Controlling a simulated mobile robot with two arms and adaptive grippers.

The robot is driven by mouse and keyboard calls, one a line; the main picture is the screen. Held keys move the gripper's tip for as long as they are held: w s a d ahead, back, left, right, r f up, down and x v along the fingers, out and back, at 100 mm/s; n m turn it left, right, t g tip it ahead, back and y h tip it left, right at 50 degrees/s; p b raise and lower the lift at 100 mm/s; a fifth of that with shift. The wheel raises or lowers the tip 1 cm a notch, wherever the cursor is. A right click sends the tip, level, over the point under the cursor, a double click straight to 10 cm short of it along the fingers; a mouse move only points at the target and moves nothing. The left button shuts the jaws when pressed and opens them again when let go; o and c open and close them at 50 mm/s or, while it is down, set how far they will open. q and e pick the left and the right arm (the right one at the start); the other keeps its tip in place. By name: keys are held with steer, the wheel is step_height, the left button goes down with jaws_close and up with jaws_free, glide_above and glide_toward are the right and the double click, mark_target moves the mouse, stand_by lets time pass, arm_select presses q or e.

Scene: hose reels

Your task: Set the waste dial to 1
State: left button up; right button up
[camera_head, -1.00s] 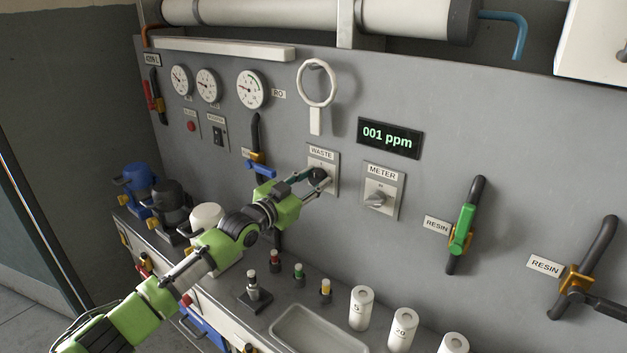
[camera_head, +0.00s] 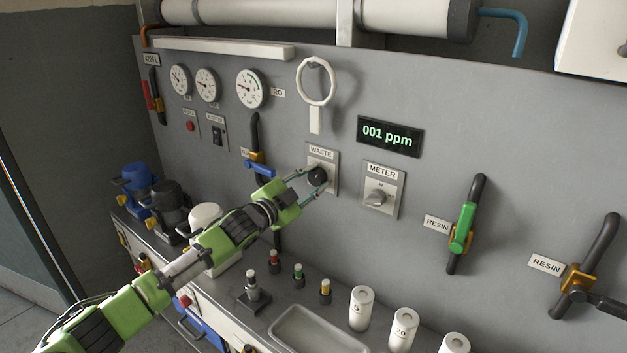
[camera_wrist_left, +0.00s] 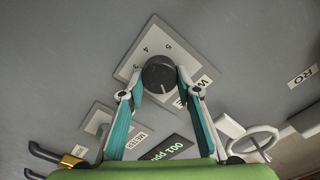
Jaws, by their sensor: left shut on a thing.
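The waste dial (camera_head: 318,176) is a round black knob on a grey plate under the label WASTE. It also shows in the left wrist view (camera_wrist_left: 159,74), where the numbers 3, 4 and 5 are readable above and left of it. A white mark on the knob points toward the bottom of that view, away from those numbers. My left gripper (camera_head: 309,180) is shut on the knob, with one fingertip on each side in the left wrist view (camera_wrist_left: 159,84). The number at the mark is hidden or unreadable. My right gripper is not in view.
A blue-handled valve (camera_head: 260,168) on a dark pipe is just left of my gripper. A white ring wrench (camera_head: 317,85) hangs above. A tray (camera_head: 315,330) and white cartridges (camera_head: 361,307) stand below.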

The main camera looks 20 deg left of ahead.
arm_select(q)
steer(key=shift+f+m, duration=0.1)
steer(key=shift+m, duration=1.5)
steer(key=o, duration=1.1)
steer(key=v, duration=1.2)
